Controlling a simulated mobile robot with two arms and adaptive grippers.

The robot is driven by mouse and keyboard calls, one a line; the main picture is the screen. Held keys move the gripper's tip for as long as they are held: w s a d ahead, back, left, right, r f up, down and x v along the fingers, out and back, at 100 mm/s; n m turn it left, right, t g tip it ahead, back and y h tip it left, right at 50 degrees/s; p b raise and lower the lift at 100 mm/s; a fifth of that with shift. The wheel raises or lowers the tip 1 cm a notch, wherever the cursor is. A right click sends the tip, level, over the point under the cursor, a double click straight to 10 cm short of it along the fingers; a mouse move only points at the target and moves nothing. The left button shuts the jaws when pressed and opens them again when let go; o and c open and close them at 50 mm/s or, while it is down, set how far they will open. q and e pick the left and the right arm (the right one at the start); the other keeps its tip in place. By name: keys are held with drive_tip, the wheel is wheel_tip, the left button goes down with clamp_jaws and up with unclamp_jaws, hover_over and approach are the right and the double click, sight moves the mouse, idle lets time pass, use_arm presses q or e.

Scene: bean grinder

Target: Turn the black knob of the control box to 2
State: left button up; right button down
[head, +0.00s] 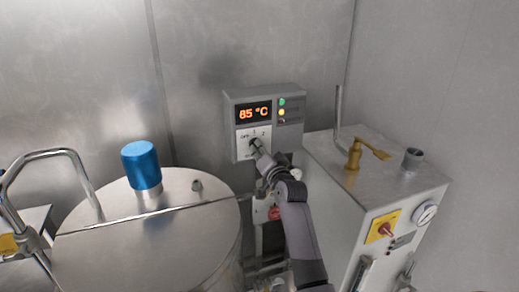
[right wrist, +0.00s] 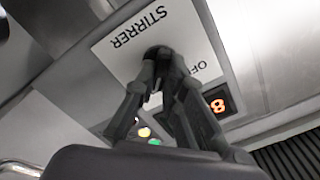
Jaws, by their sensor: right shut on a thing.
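The grey control box (head: 234,110) is mounted on the back wall in the head view, with an orange display reading 85 °C. Below the display is a white label panel (head: 263,131) with OFF, 1 and 2 marked around the knob. The black knob (right wrist: 157,52) is on this panel, by the words STIRRER and OFF in the right wrist view. My right gripper (right wrist: 160,80) is shut on the knob, its fingers on either side. The fingers hide most of the knob, so I cannot tell which mark it points to. My left gripper is not in view.
A large steel vessel (head: 150,245) with a blue motor cap (head: 141,165) stands at the left. A steel cabinet (head: 345,195) with a brass valve (head: 353,155), a gauge (head: 424,214) and a red-yellow switch (head: 384,228) stands at the right, close to my right arm.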

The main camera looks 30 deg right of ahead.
drive_tip(key=shift+f, duration=0.1)
idle(0.3)
drive_tip(key=c, duration=1.7)
unclamp_jaws()
drive_tip(key=shift+o, duration=0.2)
drive_tip(key=v, duration=1.2)
drive_tip(key=shift+f, duration=0.1)
